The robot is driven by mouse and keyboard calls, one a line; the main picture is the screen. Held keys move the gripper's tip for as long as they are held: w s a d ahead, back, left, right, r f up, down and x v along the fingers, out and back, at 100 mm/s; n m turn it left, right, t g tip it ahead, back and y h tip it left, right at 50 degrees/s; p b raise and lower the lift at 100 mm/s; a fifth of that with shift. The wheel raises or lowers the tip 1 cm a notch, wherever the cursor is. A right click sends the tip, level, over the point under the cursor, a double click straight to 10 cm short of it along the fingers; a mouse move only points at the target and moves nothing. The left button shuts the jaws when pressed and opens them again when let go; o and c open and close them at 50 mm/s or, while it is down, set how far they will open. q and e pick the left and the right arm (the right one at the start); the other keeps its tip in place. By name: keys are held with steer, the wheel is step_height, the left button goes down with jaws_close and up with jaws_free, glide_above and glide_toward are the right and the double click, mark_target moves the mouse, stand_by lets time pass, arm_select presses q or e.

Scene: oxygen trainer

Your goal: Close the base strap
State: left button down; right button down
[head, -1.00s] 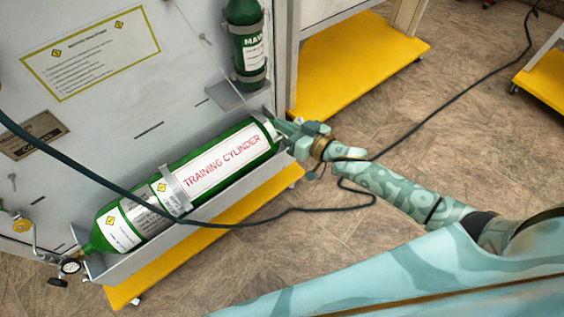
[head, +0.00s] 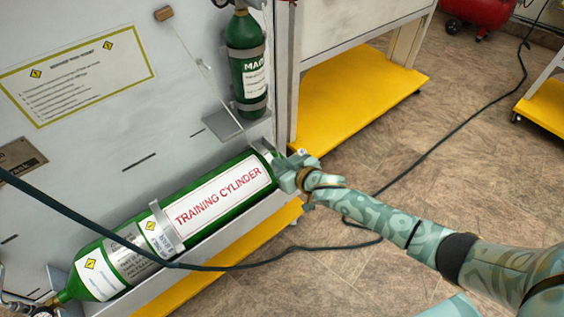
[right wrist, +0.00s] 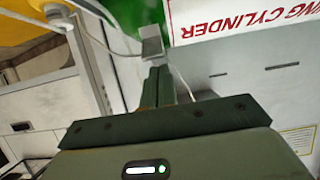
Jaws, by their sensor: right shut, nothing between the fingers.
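A green cylinder labelled "TRAINING CYLINDER" (head: 217,199) lies tilted in a grey tray along the foot of the white panel. A grey strap (head: 264,147) shows at its upper right end, and another grey strap (head: 163,224) crosses its middle. My right gripper (head: 282,168) is shut and empty beside the cylinder's right end, close to the end strap. In the right wrist view, its fingers (right wrist: 158,88) are together, with a small grey strap piece (right wrist: 151,40) just beyond the tips against the green cylinder (right wrist: 128,18). I cannot tell whether they touch. My left gripper is out of view.
A smaller green cylinder (head: 247,68) stands upright on a bracket above. A dark hose (head: 95,224) runs across in front of the large cylinder. Yellow bases (head: 345,115) stick out at floor level.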

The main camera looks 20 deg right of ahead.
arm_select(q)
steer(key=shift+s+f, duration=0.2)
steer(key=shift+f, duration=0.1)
arm_select(e)
steer(key=shift+s+d+f, duration=0.2)
steer(key=shift+s+f, duration=0.3)
steer(key=shift+s, duration=0.1)
